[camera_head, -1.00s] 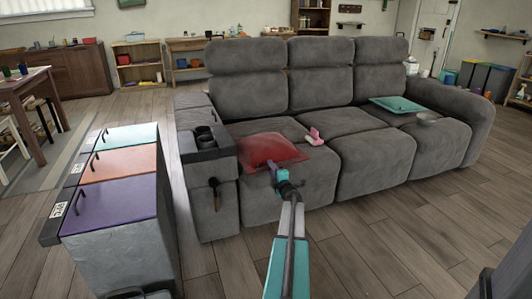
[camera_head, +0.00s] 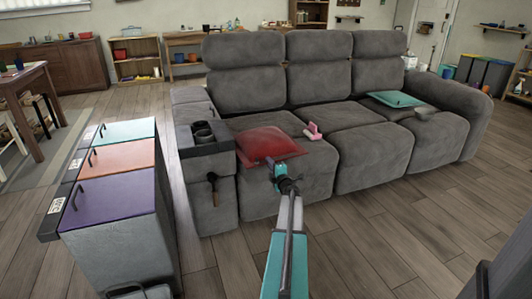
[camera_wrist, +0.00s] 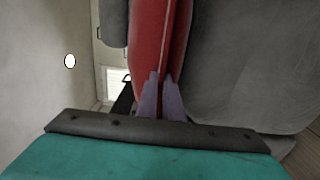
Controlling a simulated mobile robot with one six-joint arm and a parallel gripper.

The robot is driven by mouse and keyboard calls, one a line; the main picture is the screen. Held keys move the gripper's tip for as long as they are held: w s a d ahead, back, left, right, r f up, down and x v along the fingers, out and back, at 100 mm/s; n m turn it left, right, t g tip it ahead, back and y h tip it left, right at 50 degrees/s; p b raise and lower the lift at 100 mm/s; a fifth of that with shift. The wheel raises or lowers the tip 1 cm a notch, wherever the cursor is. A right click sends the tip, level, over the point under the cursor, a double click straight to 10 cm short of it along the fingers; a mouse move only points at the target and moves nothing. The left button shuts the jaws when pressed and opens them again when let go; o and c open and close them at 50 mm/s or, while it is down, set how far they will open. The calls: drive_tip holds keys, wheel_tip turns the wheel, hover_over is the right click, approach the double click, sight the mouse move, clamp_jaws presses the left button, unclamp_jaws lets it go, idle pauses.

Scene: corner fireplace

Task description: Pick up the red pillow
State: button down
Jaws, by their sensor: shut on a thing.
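The red pillow (camera_head: 266,145) lies on the left seat of the grey sofa (camera_head: 375,150) in the head view, close to the seat's front edge. My gripper (camera_head: 271,163) is at the pillow's near edge. In the wrist view the two purple fingers (camera_wrist: 160,95) are close together with the red pillow (camera_wrist: 155,40) pinched between them. Whether the pillow is clear of the seat is hard to tell.
A pink object (camera_head: 313,132) sits right of the pillow. A console with cup holders (camera_head: 205,137) borders the pillow's left. Colored-lid bins (camera_head: 118,170) stand at left.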

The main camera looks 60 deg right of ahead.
drive_tip(key=shift+r, duration=0.1)
drive_tip(key=shift+s+d+r, duration=0.2)
drive_tip(key=shift+d+r, duration=0.05)
drive_tip(key=shift+r, duration=0.05)
drive_tip(key=s+d+r+p, duration=0.4)
drive_tip(key=s+d+r, duration=0.3)
drive_tip(key=d, duration=0.3)
drive_tip(key=shift+s+d+r, duration=0.15)
drive_tip(key=shift+s+d, duration=0.25)
drive_tip(key=shift+s, duration=0.05)
